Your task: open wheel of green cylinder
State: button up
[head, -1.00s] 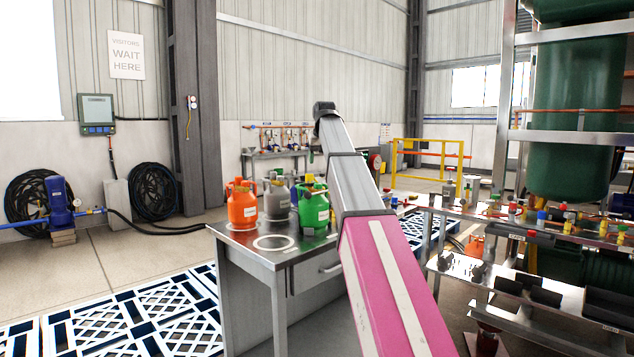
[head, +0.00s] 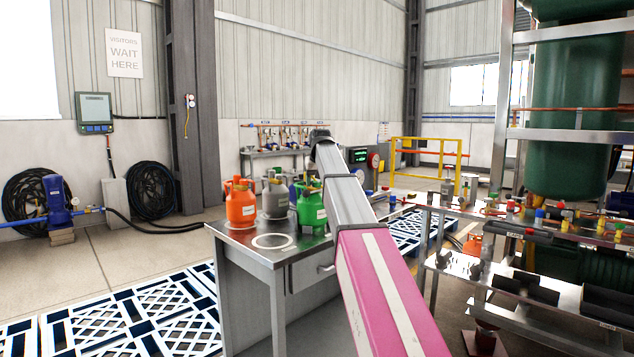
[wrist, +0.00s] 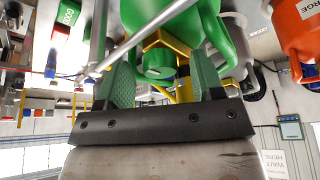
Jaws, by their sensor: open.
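The green cylinder (head: 310,211) stands upright at the right end of a steel table, beside the arm. In the wrist view, the green cylinder's body (wrist: 198,22) fills the upper middle, and its round green wheel (wrist: 158,63) shows between my fingers. My gripper (wrist: 163,70) is open, with one green finger on each side of the wheel. Whether either finger touches the wheel I cannot tell. A yellow part (wrist: 160,40) shows by the wheel. In the head view my gripper is not clearly visible beyond the end of my arm.
The orange cylinder (head: 241,206) and the grey cylinder (head: 276,200) stand left of the green one on the steel table (head: 235,238). The front of the tabletop, with a white ring (head: 273,241), is clear. A bench with fittings (head: 500,222) stands to the right.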

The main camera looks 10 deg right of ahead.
jog(key=c, duration=0.9)
jog(key=shift+c, duration=0.2)
jog(key=shift+n, duration=0.3)
jog(key=n, duration=0.2)
jog(key=n+y, duration=0.1)
jog(key=shift+d+n+y, duration=0.2)
jog(key=shift+n+y, duration=0.1)
jog(key=shift+n, duration=0.1)
jog(key=n+g+y, duration=0.1)
jog(key=n, duration=0.2)
jog(key=shift+w+n, duration=0.15)
jog(key=shift+n, duration=0.15)
jog(key=n+g+y, duration=0.1)
jog(key=n, duration=0.2)
jog(key=shift+w+d+n, duration=0.1)
jog(key=shift+n, duration=0.2)
jog(key=shift+n+g+y, duration=0.4)
jog(key=shift+n+g, duration=0.5)
jog(key=shift+n, duration=1)
